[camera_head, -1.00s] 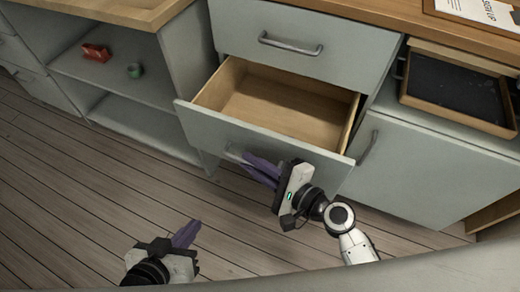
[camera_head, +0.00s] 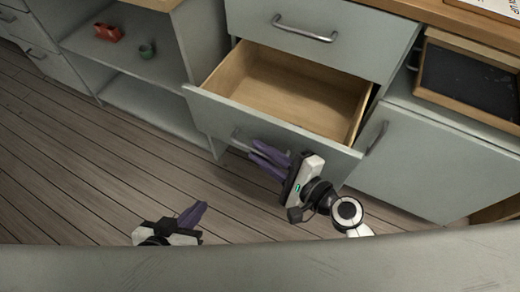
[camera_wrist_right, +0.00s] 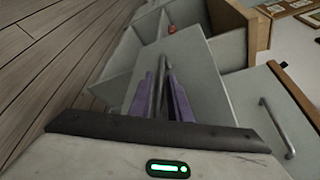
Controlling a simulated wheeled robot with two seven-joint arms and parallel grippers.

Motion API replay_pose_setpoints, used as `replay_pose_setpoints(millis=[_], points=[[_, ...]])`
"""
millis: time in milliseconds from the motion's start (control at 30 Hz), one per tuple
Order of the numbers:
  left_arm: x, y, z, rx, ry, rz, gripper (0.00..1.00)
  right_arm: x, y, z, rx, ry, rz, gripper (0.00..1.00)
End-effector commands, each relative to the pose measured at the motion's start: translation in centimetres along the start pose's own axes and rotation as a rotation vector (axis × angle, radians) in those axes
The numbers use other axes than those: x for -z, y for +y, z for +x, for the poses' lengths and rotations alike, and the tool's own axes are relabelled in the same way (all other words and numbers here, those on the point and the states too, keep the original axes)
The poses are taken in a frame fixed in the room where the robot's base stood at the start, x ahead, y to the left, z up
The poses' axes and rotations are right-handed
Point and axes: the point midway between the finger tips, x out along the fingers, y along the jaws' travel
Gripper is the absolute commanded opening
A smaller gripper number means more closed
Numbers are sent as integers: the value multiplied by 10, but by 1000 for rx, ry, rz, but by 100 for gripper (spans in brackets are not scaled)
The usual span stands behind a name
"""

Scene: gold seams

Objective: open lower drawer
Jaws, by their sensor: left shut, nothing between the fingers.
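The lower drawer (camera_head: 215,113) is pulled out, and its bare wooden inside shows empty in the head view. Its grey front carries a metal handle (camera_head: 238,141), partly hidden behind my right fingers. My right gripper (camera_head: 262,156) is at this handle with its purple fingers spread. In the right wrist view the handle bar (camera_wrist_right: 157,82) runs between the fingers, with a gap showing at the sides. My left gripper (camera_head: 196,213) is shut and empty, low over the floor, well away from the drawer.
The closed upper drawer (camera_head: 345,48) is above the open one. A cupboard door (camera_head: 430,160) is to the right, under a dark tray (camera_head: 470,80). The wooden floor (camera_head: 80,160) is clear.

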Motion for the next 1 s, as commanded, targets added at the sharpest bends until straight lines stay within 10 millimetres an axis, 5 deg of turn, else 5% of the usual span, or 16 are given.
replay_pose_setpoints(millis=[500, 1000], points=[[-6, 0, -3, 4, -5, -5, 0, 1, 1, -88, -1, 3, -1, 17], [2, -1, 0, 3, 7, 0, 0, 0, 0, -96, 0, 2, -2, 17]])
